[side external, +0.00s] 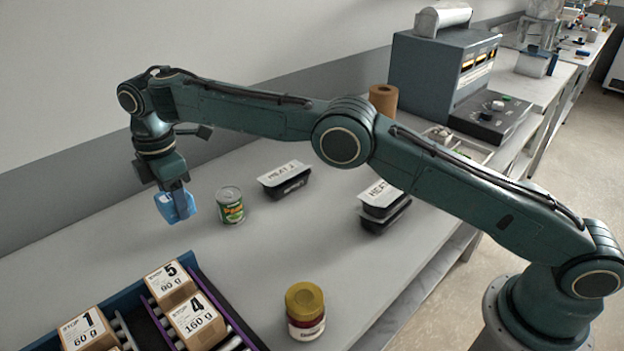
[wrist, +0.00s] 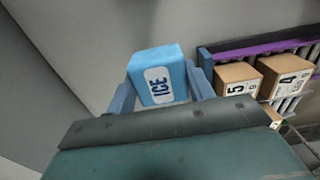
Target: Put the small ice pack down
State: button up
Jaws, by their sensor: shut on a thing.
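The small ice pack (side external: 176,206) is a light blue block with a white label. In the wrist view the ice pack (wrist: 157,66) shows the word ICE and sits between the two blue fingers. My gripper (side external: 180,190) is shut on it at the left of the side view, near the back wall. The pack appears held above the bench, left of the green can; its exact height over the surface is hard to tell. Its underside is hidden in both views.
A green can (side external: 230,205) stands right of the pack. Black trays with white lids (side external: 285,174) (side external: 384,198) and a yellow-lidded jar (side external: 305,302) are on the bench. Numbered boxes (side external: 170,283) sit on a roller rack at front left. Bare bench (side external: 262,245) lies between can and jar.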

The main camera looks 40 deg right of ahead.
aim_at(187, 245)
jog(key=shift+a+f, duration=0.2)
jog(key=shift+f, duration=0.1)
jog(key=shift+f, duration=4)
jog(key=shift+f, duration=0.15)
jog(key=o, duration=1)
jog(key=shift+r, duration=3.9)
